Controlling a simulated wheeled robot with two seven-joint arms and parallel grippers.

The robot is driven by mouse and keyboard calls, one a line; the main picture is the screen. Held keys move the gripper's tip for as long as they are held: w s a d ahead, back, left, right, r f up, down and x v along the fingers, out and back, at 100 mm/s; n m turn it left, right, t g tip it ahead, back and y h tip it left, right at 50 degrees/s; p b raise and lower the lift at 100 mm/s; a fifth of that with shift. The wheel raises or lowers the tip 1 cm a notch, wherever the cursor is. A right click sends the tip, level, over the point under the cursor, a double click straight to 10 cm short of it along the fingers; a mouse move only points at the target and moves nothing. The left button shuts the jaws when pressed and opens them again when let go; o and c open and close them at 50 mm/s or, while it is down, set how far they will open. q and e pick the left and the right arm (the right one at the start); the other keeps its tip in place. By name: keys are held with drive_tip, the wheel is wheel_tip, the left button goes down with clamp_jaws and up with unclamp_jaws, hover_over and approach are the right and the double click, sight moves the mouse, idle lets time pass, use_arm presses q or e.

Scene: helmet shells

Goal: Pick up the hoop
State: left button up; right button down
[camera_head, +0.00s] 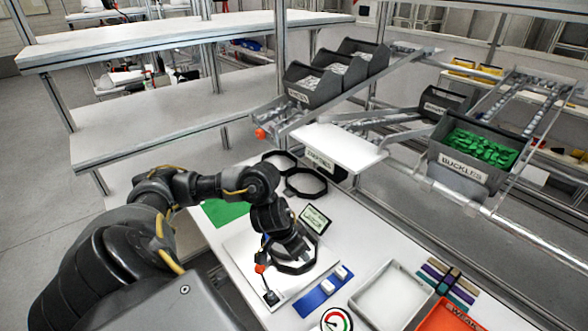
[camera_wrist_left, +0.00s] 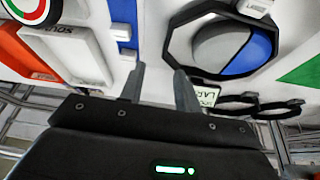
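A black octagonal hoop (camera_head: 296,270) lies on the white board of the table, partly hidden by my left gripper (camera_head: 288,256) above it. In the left wrist view the hoop (camera_wrist_left: 262,66) surrounds a round grey and blue shape. My left gripper also shows there (camera_wrist_left: 160,72), with its two fingers apart and nothing held between them. The right finger overlaps the hoop's near left corner in the picture; I cannot tell whether they touch. Two more black hoops lie farther back, one in front (camera_head: 306,184) and one behind (camera_head: 280,161). My right gripper is not in view.
A small sign (camera_head: 315,219) stands behind the board. A blue strip with white blocks (camera_head: 322,292), a white tray (camera_head: 390,297) and an orange bin (camera_head: 447,316) are to the right. A green mat (camera_head: 224,211) lies left. A grey bin of green buckles (camera_head: 466,172) hangs above right.

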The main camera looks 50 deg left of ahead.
use_arm(q)
drive_tip(key=f, duration=0.1)
drive_tip(key=f+b, duration=0.1)
drive_tip(key=a+f, duration=0.1)
drive_tip(key=f, duration=0.1)
drive_tip(key=shift+w, duration=0.4)
drive_tip(key=shift+w+f, duration=0.3)
drive_tip(key=shift+f, duration=0.1)
drive_tip(key=shift+f+b, duration=0.15)
drive_tip(key=shift+b, duration=0.15)
drive_tip(key=b+x, duration=0.1)
drive_tip(key=x, duration=0.4)
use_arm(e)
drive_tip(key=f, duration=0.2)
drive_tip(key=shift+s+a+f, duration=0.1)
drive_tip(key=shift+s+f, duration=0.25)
use_arm(q)
drive_tip(key=shift+c, duration=0.4)
clamp_jaws()
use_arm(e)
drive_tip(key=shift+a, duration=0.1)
